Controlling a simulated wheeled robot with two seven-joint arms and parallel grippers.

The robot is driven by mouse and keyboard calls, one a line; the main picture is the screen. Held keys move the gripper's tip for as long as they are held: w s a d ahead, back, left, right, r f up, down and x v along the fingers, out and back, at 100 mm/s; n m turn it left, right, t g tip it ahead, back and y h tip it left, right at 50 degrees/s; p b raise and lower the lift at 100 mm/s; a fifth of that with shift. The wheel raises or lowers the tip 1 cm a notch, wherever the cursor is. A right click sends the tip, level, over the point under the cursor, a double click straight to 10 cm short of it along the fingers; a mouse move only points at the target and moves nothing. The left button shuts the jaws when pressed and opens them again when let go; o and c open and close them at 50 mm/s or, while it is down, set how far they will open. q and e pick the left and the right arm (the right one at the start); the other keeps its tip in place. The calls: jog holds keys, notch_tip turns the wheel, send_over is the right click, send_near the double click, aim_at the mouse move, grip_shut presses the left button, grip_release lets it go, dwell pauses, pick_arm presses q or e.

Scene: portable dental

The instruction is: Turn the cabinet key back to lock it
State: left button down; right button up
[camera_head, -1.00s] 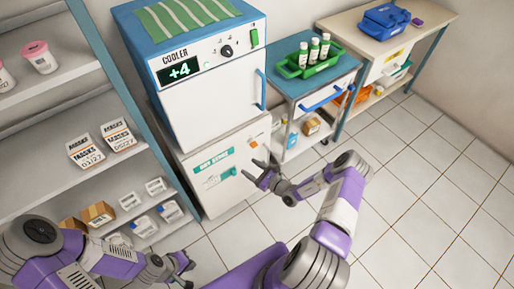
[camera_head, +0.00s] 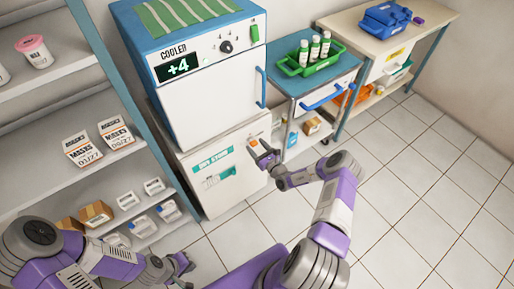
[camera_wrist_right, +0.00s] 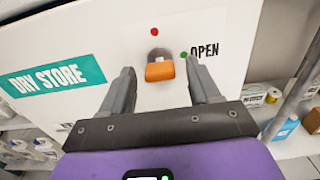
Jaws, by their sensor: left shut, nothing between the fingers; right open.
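The cabinet key (camera_wrist_right: 160,70) has an orange grip and sits in a round grey lock on the white DRY STORE cabinet door (camera_wrist_right: 95,110). A red dot is above the lock, and a green dot with the word OPEN is to its right. In the head view the key (camera_head: 252,142) is a small orange spot near the door's upper right. My right gripper (camera_wrist_right: 163,85) is open, its fingers on either side of the key with gaps; it also shows in the head view (camera_head: 258,151). My left gripper (camera_head: 185,264) is shut and empty at the lower left.
The cooler (camera_head: 210,100) stands on top of the cabinet. A blue trolley (camera_head: 300,85) with a green tray (camera_head: 315,62) is to the right. White shelves (camera_head: 75,180) with boxes stand at the left. The tiled floor at the right is clear.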

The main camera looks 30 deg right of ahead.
jog(key=c, duration=1)
jog(key=n+p, duration=0.9)
jog(key=n, duration=0.8)
jog(key=shift+n, duration=0.4)
jog(key=shift+c, duration=0.2)
jog(key=shift+n+p, duration=0.3)
jog(key=o, duration=1)
jog(key=shift+o, duration=0.2)
jog(key=shift+s, duration=0.1)
